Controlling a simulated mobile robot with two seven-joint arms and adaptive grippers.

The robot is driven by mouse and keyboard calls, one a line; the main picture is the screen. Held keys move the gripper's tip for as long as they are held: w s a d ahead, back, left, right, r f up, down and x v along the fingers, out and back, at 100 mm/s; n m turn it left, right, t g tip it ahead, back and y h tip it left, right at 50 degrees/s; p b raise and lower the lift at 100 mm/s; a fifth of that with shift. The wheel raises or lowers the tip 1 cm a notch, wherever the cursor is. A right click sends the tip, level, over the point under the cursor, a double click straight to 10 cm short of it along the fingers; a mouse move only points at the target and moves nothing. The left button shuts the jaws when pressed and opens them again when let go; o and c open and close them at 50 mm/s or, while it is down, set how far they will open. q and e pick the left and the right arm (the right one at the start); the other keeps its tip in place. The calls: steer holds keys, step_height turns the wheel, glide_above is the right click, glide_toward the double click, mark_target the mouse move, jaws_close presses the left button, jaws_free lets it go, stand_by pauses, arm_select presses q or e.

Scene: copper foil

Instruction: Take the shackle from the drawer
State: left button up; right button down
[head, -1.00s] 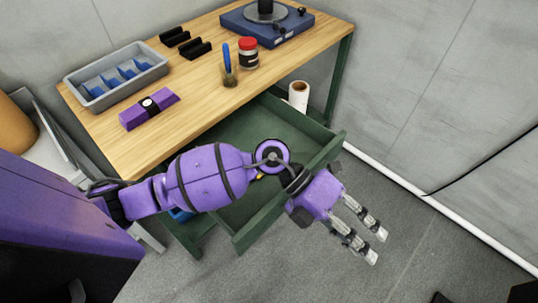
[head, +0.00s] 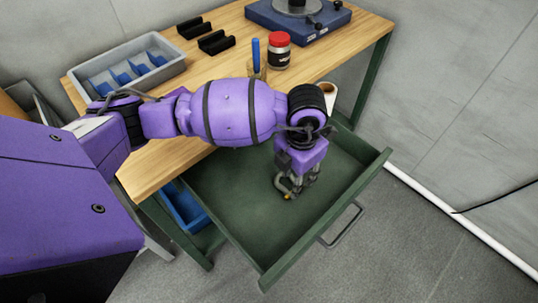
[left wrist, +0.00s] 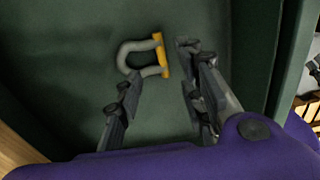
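The shackle (left wrist: 133,48) is a grey U-shaped bow with a yellow pin, lying on the floor of the open green drawer (head: 237,205). In the head view the shackle (head: 287,196) is partly hidden by my left gripper (head: 299,187), which points down into the drawer. In the left wrist view the gripper (left wrist: 160,62) is open, with its two fingers apart. The shackle's pin end shows near the gap between the fingertips, and the bow extends to the left. Contact cannot be told. My right gripper is not in view.
The drawer's front wall (head: 330,217) and handle (head: 342,226) lie to the right of the gripper. The wooden tabletop (head: 215,75) is behind, with a grey bin (head: 165,78), a red-lidded jar (head: 279,50) and a blue device (head: 310,30). A blue bin (head: 183,206) sits below the table.

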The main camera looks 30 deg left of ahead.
arm_select(q)
steer(key=f, duration=0.5)
steer(key=shift+w+d+f, duration=0.15)
steer(key=shift+w+d, duration=0.05)
steer(key=shift+d, duration=0.2)
jaws_close()
